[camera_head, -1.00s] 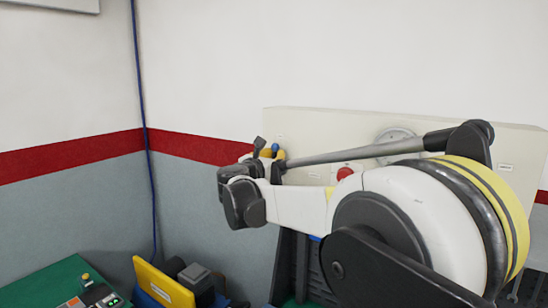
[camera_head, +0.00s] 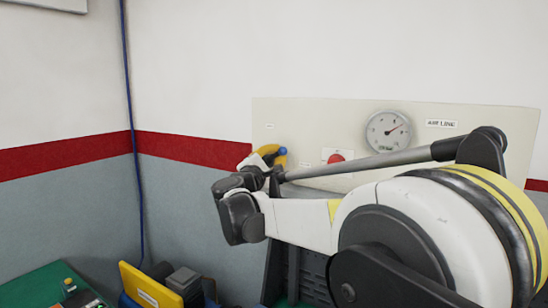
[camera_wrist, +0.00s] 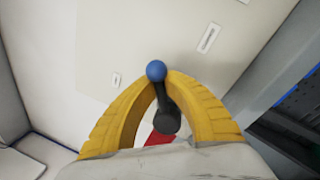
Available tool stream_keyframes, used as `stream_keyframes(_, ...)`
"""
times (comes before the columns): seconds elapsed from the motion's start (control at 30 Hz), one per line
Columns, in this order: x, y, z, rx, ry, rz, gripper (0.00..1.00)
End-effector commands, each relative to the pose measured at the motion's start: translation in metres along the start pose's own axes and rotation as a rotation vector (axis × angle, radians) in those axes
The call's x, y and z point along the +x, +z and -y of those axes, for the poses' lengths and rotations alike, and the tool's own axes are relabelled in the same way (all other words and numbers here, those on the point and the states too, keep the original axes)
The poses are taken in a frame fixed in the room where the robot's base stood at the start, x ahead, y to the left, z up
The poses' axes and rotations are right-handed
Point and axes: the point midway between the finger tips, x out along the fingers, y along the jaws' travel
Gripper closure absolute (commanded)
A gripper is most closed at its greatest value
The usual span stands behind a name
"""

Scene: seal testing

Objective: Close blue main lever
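The blue main lever shows in the wrist view as a blue ball knob (camera_wrist: 157,71) on a dark stem (camera_wrist: 166,112). My gripper (camera_wrist: 161,79) has its two yellow curved fingers on either side of the stem. The fingertips are drawn in close beside the knob and appear shut on the lever. In the head view the blue knob (camera_head: 282,151) shows next to a yellow finger of my gripper (camera_head: 275,153). My wrist and arm hide most of the lever's stem and base there.
The lever stands at the left part of a pale panel (camera_head: 310,118) with a round gauge (camera_head: 388,131), a red button (camera_head: 335,158) and an "AIR LINE" label (camera_head: 441,123).

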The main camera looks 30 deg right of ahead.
Motion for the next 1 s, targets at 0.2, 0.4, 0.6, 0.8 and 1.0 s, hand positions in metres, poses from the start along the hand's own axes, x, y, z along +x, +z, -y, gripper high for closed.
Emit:
stream_keyframes(0.2, -0.004, -0.003, 0.015, 0.194, -0.001, 0.040, 1.00)
stream_keyframes(0.4, -0.005, -0.005, 0.024, 0.355, -0.002, 0.072, 1.00)
stream_keyframes(0.6, -0.006, -0.008, 0.030, 0.473, -0.003, 0.096, 1.00)
stream_keyframes(0.8, -0.007, -0.009, 0.034, 0.545, -0.003, 0.111, 1.00)
stream_keyframes(1.0, -0.008, -0.010, 0.036, 0.577, -0.005, 0.117, 1.00)
